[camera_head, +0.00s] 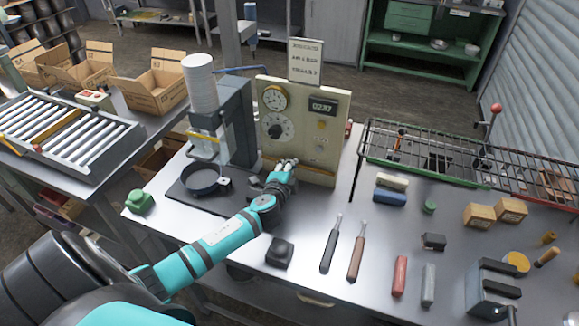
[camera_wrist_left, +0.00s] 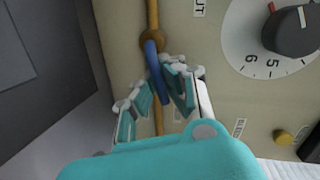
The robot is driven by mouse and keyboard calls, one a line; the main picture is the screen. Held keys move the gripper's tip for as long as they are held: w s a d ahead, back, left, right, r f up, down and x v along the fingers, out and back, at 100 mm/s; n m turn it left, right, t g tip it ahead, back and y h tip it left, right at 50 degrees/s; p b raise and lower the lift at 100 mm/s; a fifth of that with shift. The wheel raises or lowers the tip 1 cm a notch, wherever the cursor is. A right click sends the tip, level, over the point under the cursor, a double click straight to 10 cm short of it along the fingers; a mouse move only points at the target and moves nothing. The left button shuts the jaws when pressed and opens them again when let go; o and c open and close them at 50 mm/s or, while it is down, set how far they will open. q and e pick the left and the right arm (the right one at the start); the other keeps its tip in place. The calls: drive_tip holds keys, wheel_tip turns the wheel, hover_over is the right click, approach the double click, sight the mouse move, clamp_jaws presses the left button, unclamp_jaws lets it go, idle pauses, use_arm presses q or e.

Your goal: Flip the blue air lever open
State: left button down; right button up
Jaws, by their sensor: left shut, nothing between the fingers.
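The blue air lever (camera_wrist_left: 156,74) is in the left wrist view, fixed to a brass valve body (camera_wrist_left: 152,41) on a thin brass pipe (camera_wrist_left: 153,14) along the cream panel. The lever slants slightly away from the pipe's line. My left gripper (camera_wrist_left: 158,88) is shut and empty, its fingertips right beside the lever's free end; I cannot tell whether they touch it. In the head view my left gripper (camera_head: 285,166) is at the foot of the cream control panel (camera_head: 301,120), and the lever is hidden there. My right gripper is not in view.
A press (camera_head: 237,115) with a black pan (camera_head: 202,180) at its base stands left of the panel. A wire rack (camera_head: 430,165) stands at the right. The bench between the tools is clear.

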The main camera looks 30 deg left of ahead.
use_arm(q)
drive_tip(key=shift+f, duration=0.15)
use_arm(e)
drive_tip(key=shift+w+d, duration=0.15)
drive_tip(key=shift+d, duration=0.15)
use_arm(q)
drive_tip(key=shift+d+f+m+y+b, duration=0.1)
drive_tip(key=shift+f+m+y+b, duration=0.2)
drive_tip(key=shift+f+m+b, duration=0.3)
drive_tip(key=shift+m, duration=0.6)
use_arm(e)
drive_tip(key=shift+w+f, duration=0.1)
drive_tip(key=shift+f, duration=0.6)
use_arm(q)
drive_tip(key=c, duration=2.1)
unclamp_jaws()
drive_tip(key=o, duration=0.4)
drive_tip(key=shift+r, duration=0.1)
drive_tip(key=shift+o, duration=0.2)
drive_tip(key=shift+r, duration=0.1)
drive_tip(key=v, duration=1.2)
drive_tip(key=shift+d, duration=0.1)
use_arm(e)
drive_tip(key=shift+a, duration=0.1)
